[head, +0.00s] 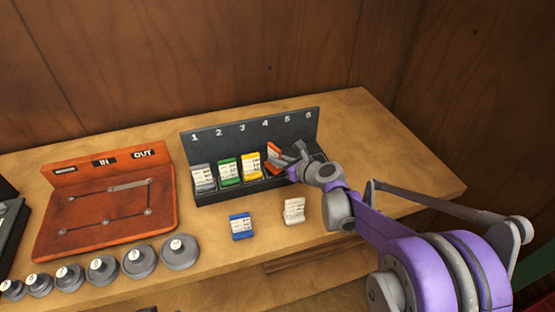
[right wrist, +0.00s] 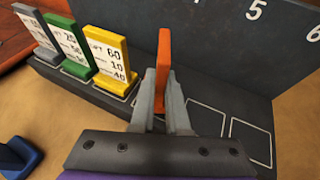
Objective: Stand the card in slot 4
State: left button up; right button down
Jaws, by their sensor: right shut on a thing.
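An orange card (right wrist: 164,62) is held upright between the fingers of my right gripper (right wrist: 163,100), which is shut on it. In the head view the orange card (head: 273,153) shows at the slot marked 4 of the dark rack (head: 220,140), just right of the yellow card. My right gripper (head: 295,163) reaches in from the right, over the rack's right part. The fingers hide the card's lower edge, so I cannot tell whether it touches the rack's floor. My left gripper is not in view.
Grey (head: 203,178), green (head: 228,171) and yellow (head: 252,167) cards stand in slots 1 to 3. Outlined slots 5 and 6 are empty. A blue card (head: 240,226) and a white card (head: 294,210) are on the table in front. An orange panel (head: 105,205) and several grey weights (head: 180,252) are left.

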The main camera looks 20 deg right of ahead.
jog(key=shift+f+b, duration=0.4)
jog(key=shift+f, duration=0.25)
jog(key=c, duration=0.8)
grip_release()
jog(key=shift+c, duration=0.2)
jog(key=v, duration=1)
jog(key=shift+s+r, duration=0.25)
jog(key=shift+s, duration=0.05)
jog(key=shift+d, duration=0.2)
